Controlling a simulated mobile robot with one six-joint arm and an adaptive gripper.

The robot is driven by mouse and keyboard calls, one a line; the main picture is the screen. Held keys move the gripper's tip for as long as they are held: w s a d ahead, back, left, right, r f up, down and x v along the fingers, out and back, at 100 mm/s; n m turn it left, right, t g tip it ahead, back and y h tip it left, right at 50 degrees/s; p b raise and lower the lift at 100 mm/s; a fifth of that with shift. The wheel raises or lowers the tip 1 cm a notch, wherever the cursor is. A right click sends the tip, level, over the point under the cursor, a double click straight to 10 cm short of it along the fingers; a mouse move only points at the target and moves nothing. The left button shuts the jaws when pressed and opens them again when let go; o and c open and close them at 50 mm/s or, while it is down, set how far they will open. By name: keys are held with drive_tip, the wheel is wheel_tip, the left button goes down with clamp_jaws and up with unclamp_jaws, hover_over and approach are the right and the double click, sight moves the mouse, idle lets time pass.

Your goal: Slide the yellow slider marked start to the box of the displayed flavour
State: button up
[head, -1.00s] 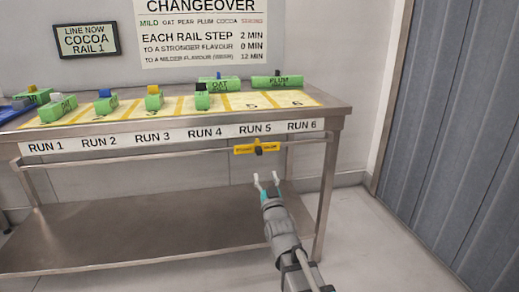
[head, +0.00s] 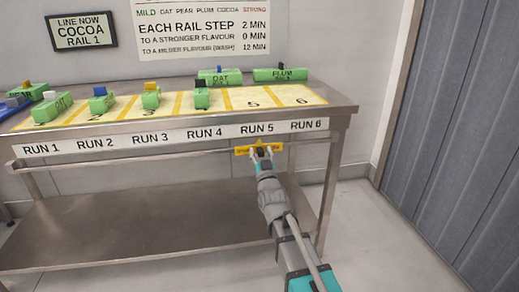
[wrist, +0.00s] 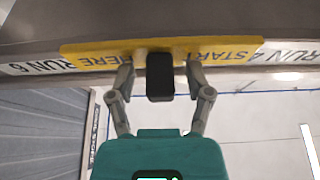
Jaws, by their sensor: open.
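The yellow slider (head: 241,151) sits on the rail along the table front, below the RUN 5 label. In the wrist view the slider (wrist: 95,54) shows the upside-down words START and HERE, with a black knob (wrist: 160,80) at its middle. My gripper (head: 263,151) is at the slider. In the wrist view my gripper (wrist: 158,68) is open, one finger on each side of the knob; I cannot tell whether they touch it. The display sign (head: 81,32) reads LINE NOW COCOA RAIL 1.
The steel table (head: 345,110) carries a yellow numbered mat (head: 235,98) with several green labelled blocks on and behind it. RUN 1 to RUN 6 are marked on the front strip (head: 177,137). The rail (head: 120,157) runs left clear. A changeover chart (head: 203,30) hangs behind.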

clamp_jaws()
drive_tip(key=shift+a, duration=0.1)
idle(0.3)
idle(0.4)
